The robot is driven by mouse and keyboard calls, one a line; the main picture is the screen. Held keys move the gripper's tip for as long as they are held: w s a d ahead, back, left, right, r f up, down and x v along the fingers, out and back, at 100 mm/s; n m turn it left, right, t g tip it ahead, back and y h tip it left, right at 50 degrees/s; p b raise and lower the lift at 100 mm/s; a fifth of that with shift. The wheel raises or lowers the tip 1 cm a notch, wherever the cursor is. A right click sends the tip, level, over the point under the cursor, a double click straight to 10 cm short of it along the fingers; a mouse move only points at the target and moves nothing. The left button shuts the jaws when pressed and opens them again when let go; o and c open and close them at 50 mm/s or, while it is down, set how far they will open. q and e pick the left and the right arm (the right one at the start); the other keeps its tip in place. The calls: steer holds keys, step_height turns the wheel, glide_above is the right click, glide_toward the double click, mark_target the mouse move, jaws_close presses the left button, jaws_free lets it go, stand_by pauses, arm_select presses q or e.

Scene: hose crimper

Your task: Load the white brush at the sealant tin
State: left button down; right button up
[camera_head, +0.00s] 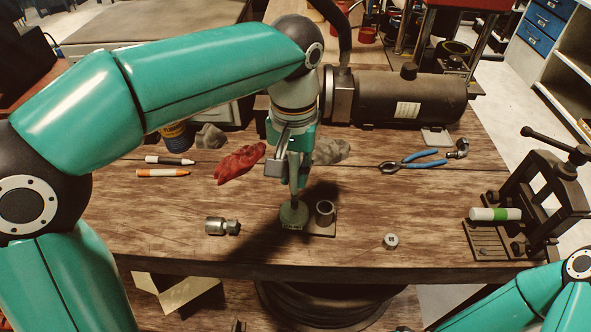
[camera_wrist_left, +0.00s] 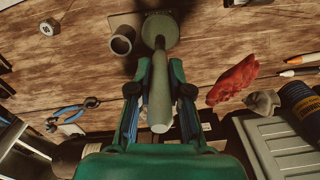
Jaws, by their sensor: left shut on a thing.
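My left gripper (camera_head: 294,168) points down over the workbench and is shut on the pale handle of the white brush (camera_head: 294,186). In the left wrist view the brush handle (camera_wrist_left: 160,100) runs between the two fingers. Its far end meets the round grey-green sealant tin (camera_wrist_left: 161,28). In the head view the tin (camera_head: 293,214) stands directly below the gripper. The bristles are hidden, and I cannot tell how deep they are in the tin. My right arm shows at the lower right, but its gripper is out of view.
A short metal cup (camera_head: 325,212) on a dark plate stands close beside the tin. A metal fitting (camera_head: 221,226) lies left and a small nut (camera_head: 390,241) right. A red rag (camera_head: 240,163), blue pliers (camera_head: 415,160) and a black press (camera_head: 550,195) are around.

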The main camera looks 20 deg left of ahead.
arm_select(q)
steer(key=shift+f+b, duration=0.35)
steer(key=shift+f, duration=0.15)
stand_by(0.5)
steer(key=shift+f, duration=0.1)
stand_by(1.0)
step_height(320, 180, up, 7)
steer(key=p, duration=0.7)
stand_by(0.9)
